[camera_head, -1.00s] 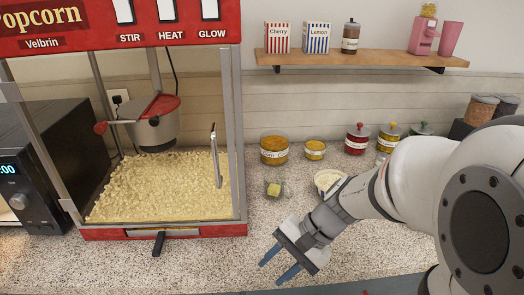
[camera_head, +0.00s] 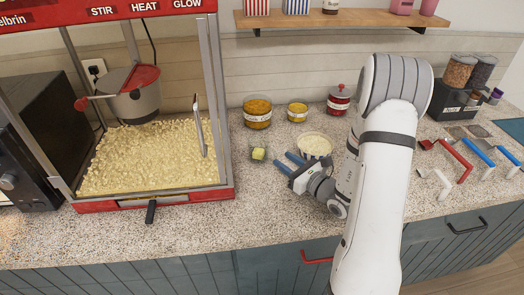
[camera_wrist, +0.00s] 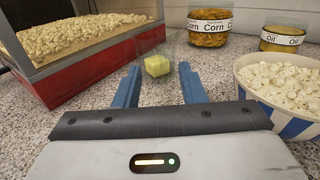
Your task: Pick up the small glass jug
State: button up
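A small clear glass vessel (camera_head: 258,153) with a yellow block in it stands on the speckled counter, right of the popcorn machine. I cannot tell for certain that it is the jug. In the wrist view the glass vessel (camera_wrist: 157,65) is just beyond my fingertips, roughly centred between them. My gripper (camera_head: 282,167) is low over the counter, to the right of the vessel and pointing at it. Its blue fingers (camera_wrist: 158,70) are apart with nothing between them.
A striped bowl of popcorn (camera_head: 315,145) stands close beside my gripper; it also shows at the right of the wrist view (camera_wrist: 285,85). The popcorn machine (camera_head: 150,190) is left. Corn (camera_head: 257,112) and oil (camera_head: 297,112) jars stand behind. Scoops (camera_head: 450,160) lie right.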

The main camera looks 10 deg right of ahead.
aim_at(276, 153)
jog(key=p+x, duration=0.1)
jog(key=x, duration=0.4)
jog(key=shift+w+r+p, duration=0.1)
jog(key=shift+r+p, duration=0.05)
jog(key=shift+p, duration=0.2)
jog(key=shift+c, duration=0.3)
grip_shut()
